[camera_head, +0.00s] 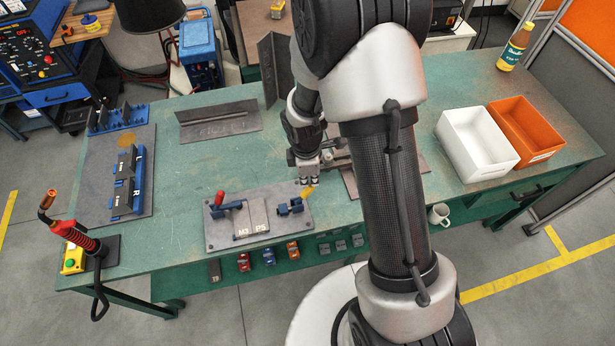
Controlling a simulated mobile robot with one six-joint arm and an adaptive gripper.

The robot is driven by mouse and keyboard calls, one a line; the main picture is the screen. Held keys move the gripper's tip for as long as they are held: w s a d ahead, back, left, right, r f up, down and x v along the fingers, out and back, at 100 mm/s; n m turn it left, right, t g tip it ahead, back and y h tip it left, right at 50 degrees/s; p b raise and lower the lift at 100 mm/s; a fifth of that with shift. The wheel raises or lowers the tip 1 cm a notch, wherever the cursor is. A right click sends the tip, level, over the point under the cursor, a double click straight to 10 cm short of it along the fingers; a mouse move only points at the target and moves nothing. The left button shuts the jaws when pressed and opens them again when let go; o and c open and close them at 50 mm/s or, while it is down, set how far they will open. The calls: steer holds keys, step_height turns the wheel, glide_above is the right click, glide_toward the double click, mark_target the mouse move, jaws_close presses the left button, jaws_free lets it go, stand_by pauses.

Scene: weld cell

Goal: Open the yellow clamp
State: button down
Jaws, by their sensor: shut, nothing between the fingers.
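The yellow clamp (308,193) shows its yellow handle tip at the right end of a grey fixture plate (223,239) on the green bench. A blue clamp body (289,208) sits just left of the yellow tip. A second clamp with a red handle (219,197) is at the plate's left side. Grey blocks marked M3 and P5 (256,226) lie between them. My gripper (307,182) points down right at the yellow handle, shut and with nothing held. I cannot tell if it touches the handle.
A welding torch (76,237) stands at the bench's front left. A blue fixture (126,180) lies on a plate at left. White (478,148) and orange (527,132) bins stand at right. An angled steel part (219,122) lies behind. The bench left of the fixture plate is clear.

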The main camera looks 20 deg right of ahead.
stand_by(0.3)
step_height(320, 180, up, 4)
steer(key=a+f+p, duration=0.1)
steer(key=a+p, duration=0.2)
steer(key=d+r+p, duration=0.1)
steer(key=d+r, duration=0.3)
steer(key=d, duration=0.4)
steer(key=shift+d+r, duration=0.25)
steer(key=shift+r, duration=0.15)
steer(key=s+a+r+m+t+b, duration=0.1)
steer(key=s+a+r+m+b, duration=0.2)
steer(key=r, duration=0.5)
steer(key=s+r+m+t, duration=0.1)
steer(key=s+r+m, duration=0.35)
steer(key=r, duration=0.25)
steer(key=s+a+r+m+t+b, duration=0.1)
steer(key=s+r+m, duration=0.1)
steer(key=s+m, duration=0.2)
steer(key=s+a+r+m+t+b, duration=0.1)
steer(key=s+a+r+m, duration=0.1)
steer(key=s, duration=0.6)
steer(key=shift+s+r+m+y+b, duration=0.25)
steer(key=shift+r+m+y+b, duration=0.15)
steer(key=shift+r+m, duration=0.5)
